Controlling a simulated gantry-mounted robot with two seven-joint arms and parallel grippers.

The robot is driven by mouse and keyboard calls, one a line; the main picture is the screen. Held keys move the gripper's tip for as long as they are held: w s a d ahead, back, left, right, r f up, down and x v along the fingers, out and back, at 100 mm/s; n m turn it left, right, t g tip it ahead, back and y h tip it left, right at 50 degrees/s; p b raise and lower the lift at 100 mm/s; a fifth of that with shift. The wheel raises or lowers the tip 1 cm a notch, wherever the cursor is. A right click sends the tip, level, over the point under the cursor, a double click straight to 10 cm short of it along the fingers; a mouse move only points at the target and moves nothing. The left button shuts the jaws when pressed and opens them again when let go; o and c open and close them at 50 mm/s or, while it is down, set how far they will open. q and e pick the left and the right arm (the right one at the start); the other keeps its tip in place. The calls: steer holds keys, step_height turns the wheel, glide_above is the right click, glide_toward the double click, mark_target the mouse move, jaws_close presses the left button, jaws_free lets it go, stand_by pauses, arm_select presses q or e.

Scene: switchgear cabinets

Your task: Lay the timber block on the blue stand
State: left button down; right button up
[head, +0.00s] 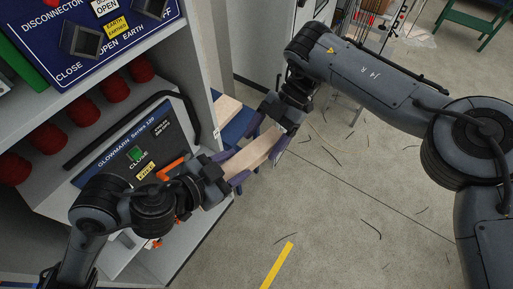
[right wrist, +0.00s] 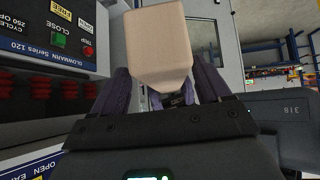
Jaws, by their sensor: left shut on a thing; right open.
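The timber block (head: 254,152) is a long pale wooden bar, held at a slant in the air between my two grippers in the head view. My left gripper (head: 232,172) is shut on its near end. My right gripper (head: 268,128) is open at its far end. In the right wrist view the block (right wrist: 158,45) rises between the spread fingers of my right gripper (right wrist: 160,88). A blue surface, which looks like the blue stand (head: 236,128), shows behind the block beside the cabinet. It is partly hidden by the block and grippers.
Another pale wooden piece (head: 225,109) lies by the blue surface. The switchgear cabinet (head: 126,150), with red knobs and an orange handle, stands close on the left. Open concrete floor (head: 340,220) with loose dark wires and a yellow line (head: 277,265) lies right and below.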

mark_target(256, 150)
arm_select(q)
steer(key=shift+r, duration=0.1)
arm_select(e)
steer(key=shift+x, duration=1.95)
steer(key=shift+c, duration=0.2)
arm_select(q)
steer(key=shift+d, duration=0.1)
arm_select(e)
steer(key=c, duration=1.2)
arm_select(q)
steer(key=c, duration=0.7)
jaws_free()
steer(key=shift+c, duration=0.2)
arm_select(e)
steer(key=shift+r, duration=0.1)
steer(key=shift+c, duration=0.8)
arm_select(q)
steer(key=o, duration=0.4)
